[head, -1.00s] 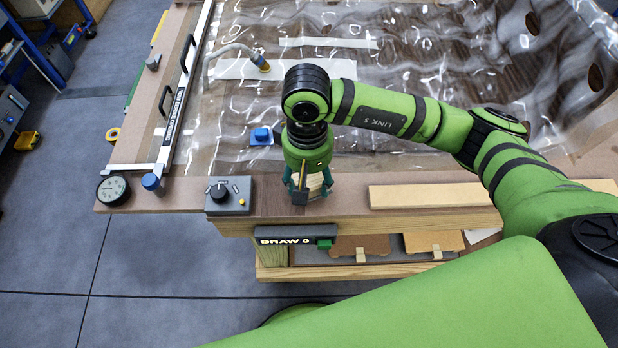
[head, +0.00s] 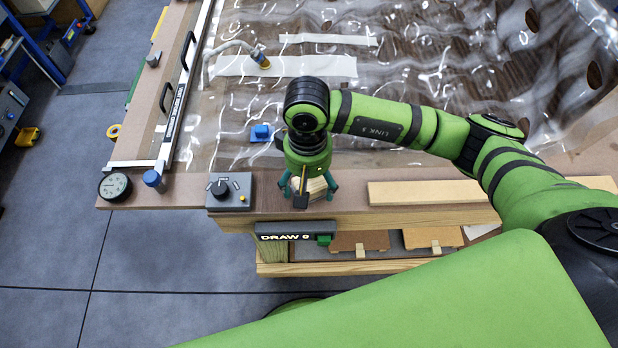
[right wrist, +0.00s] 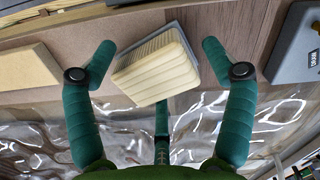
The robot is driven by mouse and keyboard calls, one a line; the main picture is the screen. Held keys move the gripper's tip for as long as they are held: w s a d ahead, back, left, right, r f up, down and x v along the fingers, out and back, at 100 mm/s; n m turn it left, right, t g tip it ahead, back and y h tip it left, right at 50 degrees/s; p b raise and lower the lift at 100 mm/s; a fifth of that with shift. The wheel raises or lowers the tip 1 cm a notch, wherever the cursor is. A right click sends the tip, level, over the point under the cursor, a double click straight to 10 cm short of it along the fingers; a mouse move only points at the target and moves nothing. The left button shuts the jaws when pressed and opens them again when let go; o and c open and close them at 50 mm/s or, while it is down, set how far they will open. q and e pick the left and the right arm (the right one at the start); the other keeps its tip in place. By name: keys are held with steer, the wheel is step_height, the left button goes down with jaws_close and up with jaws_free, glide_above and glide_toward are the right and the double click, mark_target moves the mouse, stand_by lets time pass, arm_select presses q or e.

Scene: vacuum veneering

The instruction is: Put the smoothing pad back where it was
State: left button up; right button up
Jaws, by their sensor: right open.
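The smoothing pad is a pale wooden block with a ribbed top and a bristle-like side. In the right wrist view the pad (right wrist: 155,72) lies at a slant on the brown bench top, between my right gripper's fingers, with a gap to each finger. In the head view the pad (head: 314,186) is partly hidden by my right gripper (head: 309,190), which points down over the bench's front edge. In the right wrist view the right gripper (right wrist: 158,50) is open, with its teal fingers spread wide. My left gripper is out of view.
A grey control box with a black knob (head: 230,192) stands just left of the pad. A pale board (head: 436,193) lies to its right. Behind is clear wrinkled vacuum film (head: 370,85) with a blue clip (head: 261,132). A drawer front (head: 285,230) is below the edge.

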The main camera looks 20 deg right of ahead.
steer(key=shift+r+p, duration=0.3)
steer(key=shift+p, duration=0.05)
step_height(320, 180, up, 12)
steer(key=b, duration=0.4)
steer(key=shift+w+f, duration=0.15)
steer(key=shift+w, duration=0.2)
stand_by(1.4)
